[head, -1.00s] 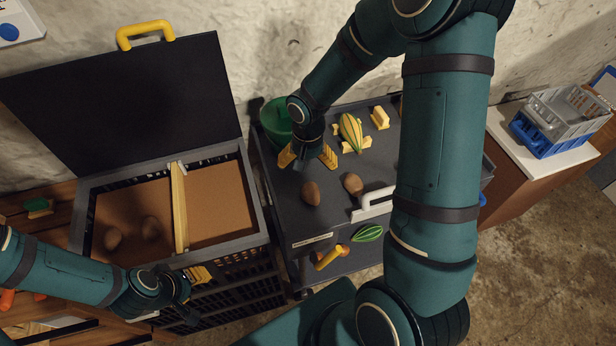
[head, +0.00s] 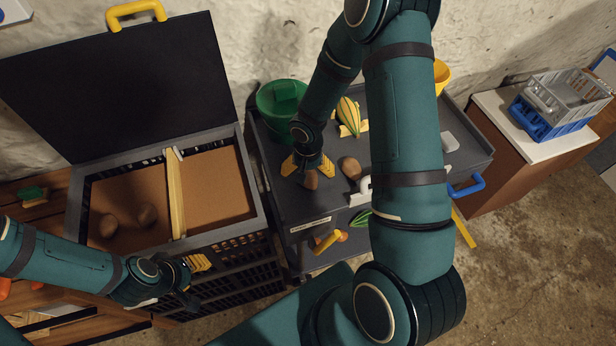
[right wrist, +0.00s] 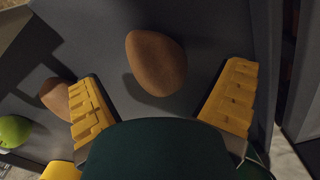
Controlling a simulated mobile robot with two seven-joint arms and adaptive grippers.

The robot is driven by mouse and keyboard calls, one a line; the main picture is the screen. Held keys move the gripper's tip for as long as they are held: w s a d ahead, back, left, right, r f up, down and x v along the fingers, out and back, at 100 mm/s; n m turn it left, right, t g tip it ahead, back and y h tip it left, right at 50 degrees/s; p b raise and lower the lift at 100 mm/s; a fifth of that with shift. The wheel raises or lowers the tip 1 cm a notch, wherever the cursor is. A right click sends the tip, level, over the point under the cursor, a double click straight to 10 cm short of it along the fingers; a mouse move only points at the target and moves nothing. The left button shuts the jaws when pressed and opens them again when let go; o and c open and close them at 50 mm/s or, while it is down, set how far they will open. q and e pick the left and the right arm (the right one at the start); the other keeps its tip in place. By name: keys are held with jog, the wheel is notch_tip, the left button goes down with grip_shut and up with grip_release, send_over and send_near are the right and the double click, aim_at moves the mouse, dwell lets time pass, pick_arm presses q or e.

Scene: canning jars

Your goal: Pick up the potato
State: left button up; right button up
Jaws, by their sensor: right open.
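A brown potato (head: 311,180) lies on the dark grey cart top (head: 275,190), partly hidden by my right gripper (head: 308,168). In the right wrist view the potato (right wrist: 156,63) lies just ahead of the open yellow fingers, roughly between their lines and touching neither. A second brown potato (head: 350,167) lies to its right; it also shows in the right wrist view (right wrist: 56,97) beyond one finger.
A yellow-green striped squash (head: 348,115) on a yellow stand and a green bucket (head: 283,104) are at the cart's back. The crate's black lid (head: 120,90) stands open. A yellow divider (head: 175,195) splits the crate.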

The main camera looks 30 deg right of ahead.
notch_tip(320, 180, down, 2)
jog(key=shift+f, duration=0.1)
jog(key=c, duration=0.9)
